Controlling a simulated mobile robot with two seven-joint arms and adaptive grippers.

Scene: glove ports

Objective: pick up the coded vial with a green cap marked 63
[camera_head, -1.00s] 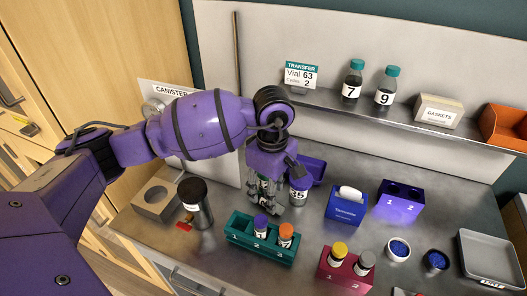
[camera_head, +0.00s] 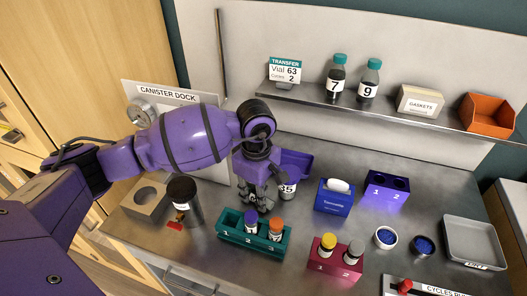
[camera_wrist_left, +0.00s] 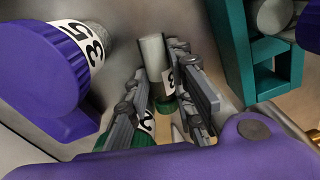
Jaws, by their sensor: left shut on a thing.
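My left gripper (camera_head: 262,203) points down at the bench behind the teal rack, its fingers closed on a green-capped vial (camera_wrist_left: 140,138). In the left wrist view its cap and part of a white label show between the fingers; the number is mostly hidden. A second green piece (camera_wrist_left: 167,104) shows beside the fingers, with a partly hidden label above it; I cannot tell whose it is. The transfer card (camera_head: 285,70) on the shelf reads Vial 63. My right gripper is not in view.
The teal rack (camera_head: 226,234) holds purple-capped and orange-capped vials in front of the gripper. A dark canister (camera_head: 186,203) stands left.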

